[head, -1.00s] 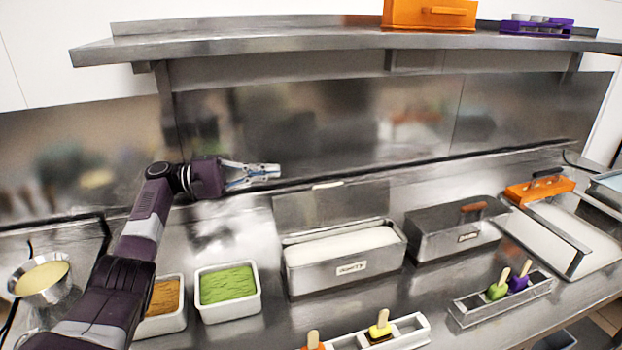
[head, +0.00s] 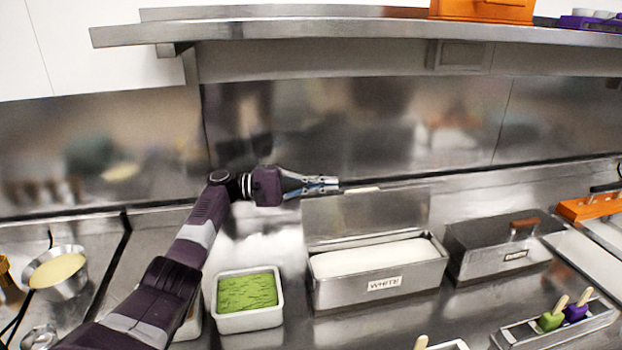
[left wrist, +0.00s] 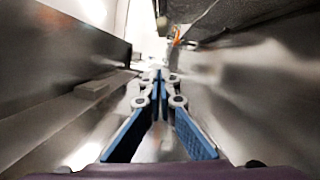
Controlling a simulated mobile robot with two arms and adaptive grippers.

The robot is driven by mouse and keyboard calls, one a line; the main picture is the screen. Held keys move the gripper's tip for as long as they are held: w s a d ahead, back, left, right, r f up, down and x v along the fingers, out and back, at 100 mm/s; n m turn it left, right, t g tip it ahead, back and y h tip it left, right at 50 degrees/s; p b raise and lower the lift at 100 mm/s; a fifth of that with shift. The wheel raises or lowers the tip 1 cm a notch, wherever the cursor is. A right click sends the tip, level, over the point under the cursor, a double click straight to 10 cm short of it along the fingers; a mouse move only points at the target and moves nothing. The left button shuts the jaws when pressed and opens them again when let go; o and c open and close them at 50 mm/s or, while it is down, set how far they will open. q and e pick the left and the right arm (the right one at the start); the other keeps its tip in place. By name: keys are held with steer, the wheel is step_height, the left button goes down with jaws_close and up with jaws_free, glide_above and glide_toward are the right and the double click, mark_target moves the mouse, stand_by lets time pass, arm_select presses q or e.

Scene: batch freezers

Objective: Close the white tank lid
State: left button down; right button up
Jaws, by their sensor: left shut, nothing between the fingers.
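The white tank (head: 420,275) is a steel box labelled WHITE, filled with white stuff, in the middle of the counter in the head view. Its lid (head: 365,214) stands open, raised upright at the tank's back edge, with a pale handle (head: 362,190) at its top. My left gripper (head: 335,184) is shut and empty, just left of the handle at the lid's top edge. I cannot tell whether it touches the lid. In the left wrist view the blue-padded fingers (left wrist: 158,80) meet at their tips. My right gripper is not in view.
A second steel tank with a closed lid (head: 495,230) stands to the right. A shelf (head: 300,32) hangs above, and the steel back wall (head: 380,120) is close behind the gripper.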

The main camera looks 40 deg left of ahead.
arm_select(q)
steer(key=d+p, duration=0.2)
steer(key=d, duration=0.1)
steer(key=d+r+p, duration=0.1)
steer(key=d+p, duration=0.1)
steer(key=shift+s+d, duration=0.25)
stand_by(0.4)
